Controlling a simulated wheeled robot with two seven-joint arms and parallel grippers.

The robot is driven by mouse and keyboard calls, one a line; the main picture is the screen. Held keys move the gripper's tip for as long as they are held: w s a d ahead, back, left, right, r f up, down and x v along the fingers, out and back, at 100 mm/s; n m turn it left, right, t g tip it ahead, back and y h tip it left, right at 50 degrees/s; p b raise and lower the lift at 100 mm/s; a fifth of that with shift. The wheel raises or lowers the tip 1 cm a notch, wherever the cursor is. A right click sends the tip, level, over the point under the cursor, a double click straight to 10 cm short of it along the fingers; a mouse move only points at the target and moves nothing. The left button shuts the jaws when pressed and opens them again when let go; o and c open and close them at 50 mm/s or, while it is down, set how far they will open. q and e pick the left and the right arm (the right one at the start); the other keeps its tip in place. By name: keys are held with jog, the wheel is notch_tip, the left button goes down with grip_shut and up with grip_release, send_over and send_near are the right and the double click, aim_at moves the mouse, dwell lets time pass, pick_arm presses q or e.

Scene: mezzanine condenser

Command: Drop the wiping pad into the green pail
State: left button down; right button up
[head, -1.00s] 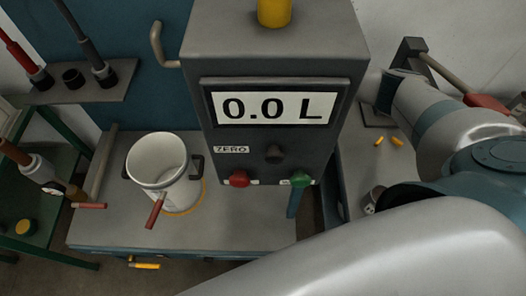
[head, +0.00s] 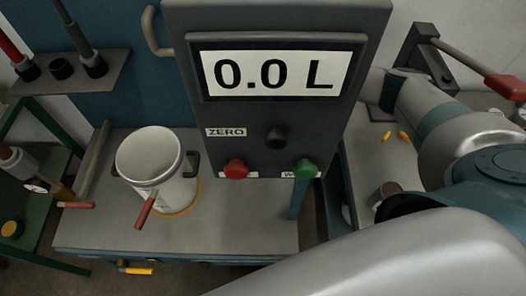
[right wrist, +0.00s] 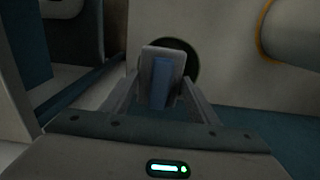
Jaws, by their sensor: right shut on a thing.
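My right gripper (right wrist: 160,92) shows in the right wrist view, shut on a small upright grey and blue piece (right wrist: 161,72). I cannot tell for certain that this piece is the wiping pad. It is in front of a pale surface with a dark round opening. In the head view my right arm comes in from the right, and its gripper is out of the picture. My left gripper is not in view. No green pail shows in either view.
A white pot (head: 152,160) with dark side handles stands on the grey bench (head: 110,225). A grey meter box (head: 350,60) reading 0.0 L stands mid-view, with red (head: 236,169) and green (head: 306,169) knobs. A red-handled lever (head: 470,70) is at the right. A metal cup (head: 385,195) stands near my arm.

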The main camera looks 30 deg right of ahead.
jog(key=o, duration=1.1)
jog(key=shift+r, duration=0.15)
notch_tip(320, 180, up, 17)
jog(key=b, duration=0.3)
jog(key=shift+w, duration=0.15)
dwell(0.7)
